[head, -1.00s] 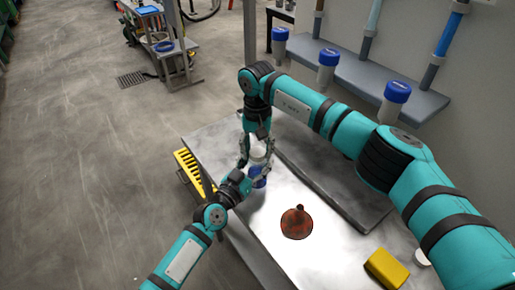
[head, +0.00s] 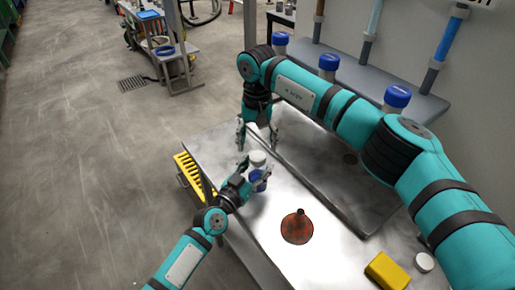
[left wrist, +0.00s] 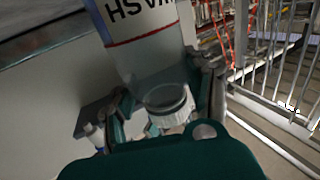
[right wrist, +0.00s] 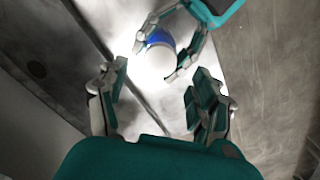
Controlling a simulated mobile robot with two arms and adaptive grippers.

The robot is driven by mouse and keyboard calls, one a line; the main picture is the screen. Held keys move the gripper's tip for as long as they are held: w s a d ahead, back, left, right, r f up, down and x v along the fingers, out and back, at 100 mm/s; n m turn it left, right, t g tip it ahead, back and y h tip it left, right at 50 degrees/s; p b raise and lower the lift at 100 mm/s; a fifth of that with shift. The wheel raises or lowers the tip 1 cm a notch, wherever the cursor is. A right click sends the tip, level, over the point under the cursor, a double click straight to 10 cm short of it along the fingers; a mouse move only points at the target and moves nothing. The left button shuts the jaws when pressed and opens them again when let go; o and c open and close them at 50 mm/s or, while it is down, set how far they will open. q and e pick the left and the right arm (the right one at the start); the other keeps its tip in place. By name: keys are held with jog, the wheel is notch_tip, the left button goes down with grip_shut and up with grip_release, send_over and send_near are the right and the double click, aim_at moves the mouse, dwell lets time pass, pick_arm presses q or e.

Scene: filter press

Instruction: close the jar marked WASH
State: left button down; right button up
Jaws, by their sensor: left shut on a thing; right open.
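The WASH jar (head: 261,185) stands near the table's left edge, with a blue band low on its body and a white round lid (head: 257,157) on top. In the left wrist view its label (left wrist: 140,12) appears upside down. I cannot tell how tight the lid sits. My left gripper (head: 257,173) is shut around the jar's side, and its fingers also show in the right wrist view (right wrist: 172,40). My right gripper (head: 257,140) is open and empty, pointing down above the lid and apart from it.
A brown funnel (head: 297,228), a yellow block (head: 387,270) and a loose white lid (head: 425,262) lie on the metal table (head: 262,228). A yellow rack (head: 190,172) is at the table's left edge. Several blue-topped jars (head: 328,62) stand on the shelf behind.

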jog(key=o, duration=0.6)
jog(key=shift+c, duration=0.2)
notch_tip(320, 180, up, 12)
dwell(0.3)
pick_arm(q)
jog(key=shift+c, duration=2.2)
grip_release()
jog(key=v, duration=1.2)
